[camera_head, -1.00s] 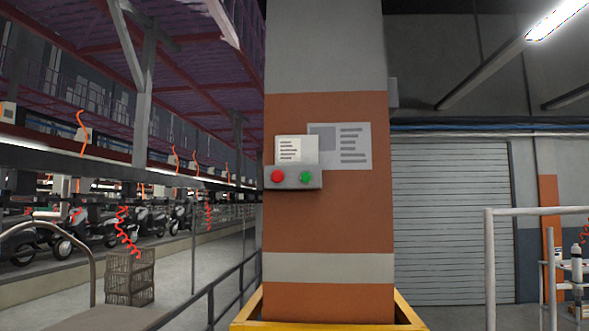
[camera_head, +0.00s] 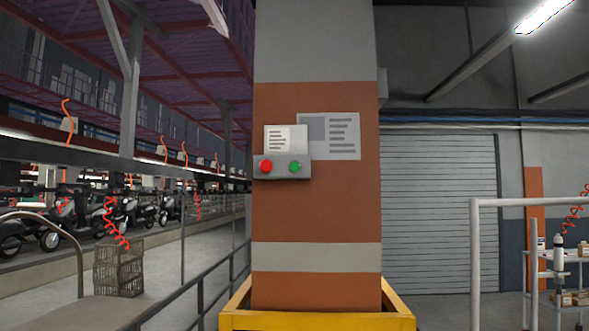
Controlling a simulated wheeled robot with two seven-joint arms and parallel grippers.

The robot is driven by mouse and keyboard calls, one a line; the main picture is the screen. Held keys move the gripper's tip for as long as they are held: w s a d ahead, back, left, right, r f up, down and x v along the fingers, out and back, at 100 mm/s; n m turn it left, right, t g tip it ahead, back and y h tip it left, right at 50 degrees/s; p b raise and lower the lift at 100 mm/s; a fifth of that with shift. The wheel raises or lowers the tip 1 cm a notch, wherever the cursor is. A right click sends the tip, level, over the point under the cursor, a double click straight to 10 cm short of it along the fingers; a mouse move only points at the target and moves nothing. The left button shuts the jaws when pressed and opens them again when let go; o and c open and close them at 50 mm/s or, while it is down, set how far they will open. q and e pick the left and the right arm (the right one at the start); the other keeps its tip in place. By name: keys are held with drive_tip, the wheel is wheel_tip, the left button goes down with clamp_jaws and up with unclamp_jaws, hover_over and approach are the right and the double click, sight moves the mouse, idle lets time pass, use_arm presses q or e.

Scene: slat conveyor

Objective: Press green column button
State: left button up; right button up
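The green button (camera_head: 295,167) is on the right side of a small grey control box (camera_head: 281,174), with a red button (camera_head: 265,166) to its left. The box is fixed to the front of an orange and grey column (camera_head: 316,215), towards its left edge. A small white label (camera_head: 285,139) stands just above the box. Neither of my grippers shows in the head view.
A yellow guard frame (camera_head: 316,321) surrounds the column's foot. A dark railing (camera_head: 200,300) runs on the left, near a wire basket (camera_head: 119,268). A pale metal rail frame (camera_head: 475,262) stands at right, before a shelf cart (camera_head: 562,290) and a shutter door (camera_head: 440,215).

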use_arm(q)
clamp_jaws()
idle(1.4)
